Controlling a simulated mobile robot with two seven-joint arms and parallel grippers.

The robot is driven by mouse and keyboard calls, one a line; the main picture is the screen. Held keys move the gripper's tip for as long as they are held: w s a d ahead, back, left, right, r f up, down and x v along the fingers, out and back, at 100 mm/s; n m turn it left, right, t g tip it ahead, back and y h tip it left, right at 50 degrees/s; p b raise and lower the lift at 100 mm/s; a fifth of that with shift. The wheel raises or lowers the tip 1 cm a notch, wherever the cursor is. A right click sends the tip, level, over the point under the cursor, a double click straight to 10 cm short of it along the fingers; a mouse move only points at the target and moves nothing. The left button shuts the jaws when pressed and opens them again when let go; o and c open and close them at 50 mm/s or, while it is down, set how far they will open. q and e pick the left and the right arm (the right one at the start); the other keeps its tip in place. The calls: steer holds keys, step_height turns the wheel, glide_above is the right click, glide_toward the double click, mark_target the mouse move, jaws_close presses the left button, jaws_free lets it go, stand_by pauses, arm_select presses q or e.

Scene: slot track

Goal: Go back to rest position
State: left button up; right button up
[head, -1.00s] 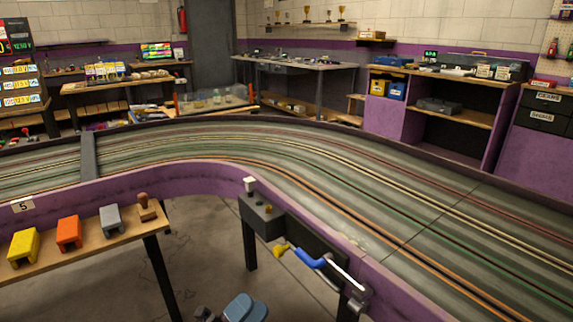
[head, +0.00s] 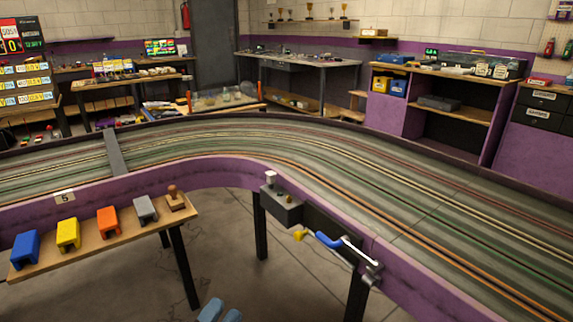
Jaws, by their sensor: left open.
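My left gripper (head: 220,312) shows only at the bottom edge of the head view, left of the middle. Two blue-grey finger parts stand apart, with a gap between them and nothing seen in it. The rest of it is cut off by the frame. It appears over the grey floor, clear of the shelf and the track. My right gripper is not in view.
A wooden shelf (head: 118,240) at left carries blue (head: 25,250), yellow (head: 68,235), orange (head: 108,222) and grey (head: 146,210) blocks and a stamp (head: 175,197). The purple-walled slot track (head: 330,155) curves ahead. A blue-handled crank (head: 328,240) juts from its side.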

arm_select(q)
steer(key=s+a+n+g+y+p, duration=0.3)
steer(key=s+a+n+y+p, duration=0.5)
steer(key=s+a+n+y, duration=0.5)
steer(key=s+a+f+n+g+p, duration=0.1)
steer(key=s+n+g+p, duration=0.4)
steer(key=s, duration=1.3)
steer(key=shift+s+a+f+n+g+h, duration=0.15)
steer(key=shift+s+a+n+g+h, duration=0.2)
steer(key=shift+a, duration=0.25)
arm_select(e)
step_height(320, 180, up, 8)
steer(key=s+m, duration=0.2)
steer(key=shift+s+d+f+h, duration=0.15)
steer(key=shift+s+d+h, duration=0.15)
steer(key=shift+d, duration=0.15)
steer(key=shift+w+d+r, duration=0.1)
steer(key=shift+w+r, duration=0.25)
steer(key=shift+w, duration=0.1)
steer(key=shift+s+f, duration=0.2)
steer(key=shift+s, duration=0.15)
